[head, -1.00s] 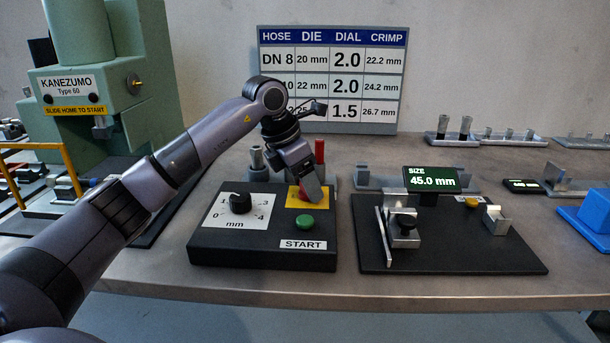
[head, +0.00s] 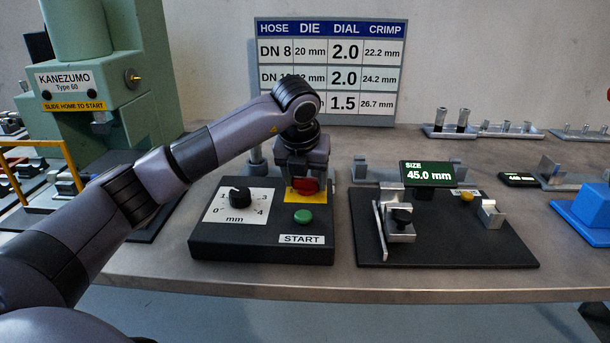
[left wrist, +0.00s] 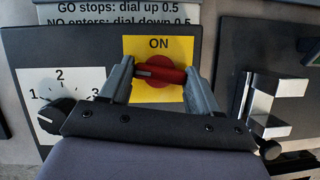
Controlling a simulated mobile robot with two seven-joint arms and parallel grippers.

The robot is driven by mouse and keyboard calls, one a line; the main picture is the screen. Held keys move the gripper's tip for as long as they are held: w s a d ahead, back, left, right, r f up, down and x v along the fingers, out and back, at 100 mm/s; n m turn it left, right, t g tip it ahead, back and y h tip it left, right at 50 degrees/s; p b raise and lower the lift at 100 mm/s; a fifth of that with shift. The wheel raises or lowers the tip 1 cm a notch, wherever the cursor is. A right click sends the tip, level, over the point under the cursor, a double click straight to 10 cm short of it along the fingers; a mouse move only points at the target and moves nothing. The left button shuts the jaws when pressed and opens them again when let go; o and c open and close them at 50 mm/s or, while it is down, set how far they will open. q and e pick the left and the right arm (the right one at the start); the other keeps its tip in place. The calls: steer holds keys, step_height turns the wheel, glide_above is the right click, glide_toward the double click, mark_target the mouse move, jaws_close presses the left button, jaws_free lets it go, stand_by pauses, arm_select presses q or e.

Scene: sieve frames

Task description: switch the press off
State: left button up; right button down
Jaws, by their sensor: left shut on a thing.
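The black control box (head: 262,249) stands on the bench, in front of the green press (head: 140,60). On its yellow plate (left wrist: 143,94) sits a red rotary switch (left wrist: 160,71), with its bar lying crosswise under the word ON in the left wrist view. My left gripper (left wrist: 163,76) has one finger at each end of the red bar and is shut on it. My right gripper is not in view.
On the box are a black dial (head: 240,196) left of the switch and a green START button (head: 303,216) in front. A gauge stand (head: 450,245) with a "45.0 mm" display (head: 428,174) stands close to the right. A chart hangs behind.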

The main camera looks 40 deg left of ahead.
arm_select(q)
steer(key=shift+d+n, duration=0.1)
steer(key=shift+n, duration=0.8)
steer(key=shift+y, duration=0.3)
steer(key=o, duration=1.1)
steer(key=shift+c, duration=0.2)
steer(key=v, duration=0.7)
steer(key=shift+r, duration=0.15)
steer(key=shift+w, duration=0.1)
